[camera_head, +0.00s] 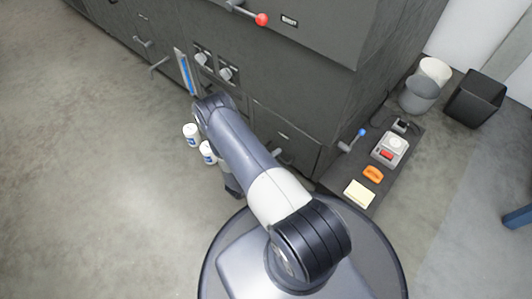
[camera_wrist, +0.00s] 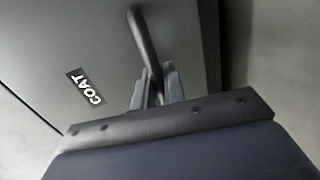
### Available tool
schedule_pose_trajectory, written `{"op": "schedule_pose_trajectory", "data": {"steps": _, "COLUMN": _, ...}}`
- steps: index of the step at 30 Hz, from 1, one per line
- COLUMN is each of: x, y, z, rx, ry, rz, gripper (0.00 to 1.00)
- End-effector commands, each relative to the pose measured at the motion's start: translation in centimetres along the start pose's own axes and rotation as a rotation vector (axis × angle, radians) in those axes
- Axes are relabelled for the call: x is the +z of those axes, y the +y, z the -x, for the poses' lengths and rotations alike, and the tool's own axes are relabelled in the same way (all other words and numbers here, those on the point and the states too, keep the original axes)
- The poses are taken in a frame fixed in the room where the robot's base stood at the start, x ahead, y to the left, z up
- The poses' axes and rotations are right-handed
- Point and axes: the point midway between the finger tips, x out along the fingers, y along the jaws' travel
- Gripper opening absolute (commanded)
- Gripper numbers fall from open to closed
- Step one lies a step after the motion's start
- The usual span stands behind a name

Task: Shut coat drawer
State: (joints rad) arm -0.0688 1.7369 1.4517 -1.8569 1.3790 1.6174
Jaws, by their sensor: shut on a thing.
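My gripper is shut on this handle. In the head view my arm reaches up and left toward the dark cabinet and hides part of its front. The COAT label cannot be made out there, and how far the drawer stands out cannot be told.
Two white jars (camera_head: 207,152) show left of my arm. A black bin (camera_head: 477,98) stands beyond. The floor at left (camera_head: 80,180) is clear.

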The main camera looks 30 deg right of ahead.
Motion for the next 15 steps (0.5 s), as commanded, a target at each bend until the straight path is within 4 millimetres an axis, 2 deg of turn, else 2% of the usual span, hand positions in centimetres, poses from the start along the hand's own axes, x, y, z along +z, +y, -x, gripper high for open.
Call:
{"op": "schedule_pose_trajectory", "data": {"steps": 3, "x": 0.83, "y": 0.06, "z": -0.35, "rx": -0.003, "ry": 0.000, "rz": 0.000, "gripper": 0.00}}
{"op": "schedule_pose_trajectory", "data": {"steps": 11, "x": 0.77, "y": 0.07, "z": -0.48, "rx": -0.002, "ry": 0.001, "rz": -0.004, "gripper": 0.00}}
{"op": "schedule_pose_trajectory", "data": {"steps": 12, "x": 0.77, "y": 0.08, "z": -0.49, "rx": -0.002, "ry": 0.001, "rz": -0.005, "gripper": 0.13}}
{"op": "schedule_pose_trajectory", "data": {"steps": 15, "x": 0.76, "y": 0.08, "z": -0.47, "rx": -0.002, "ry": 0.001, "rz": -0.004, "gripper": 0.21}}
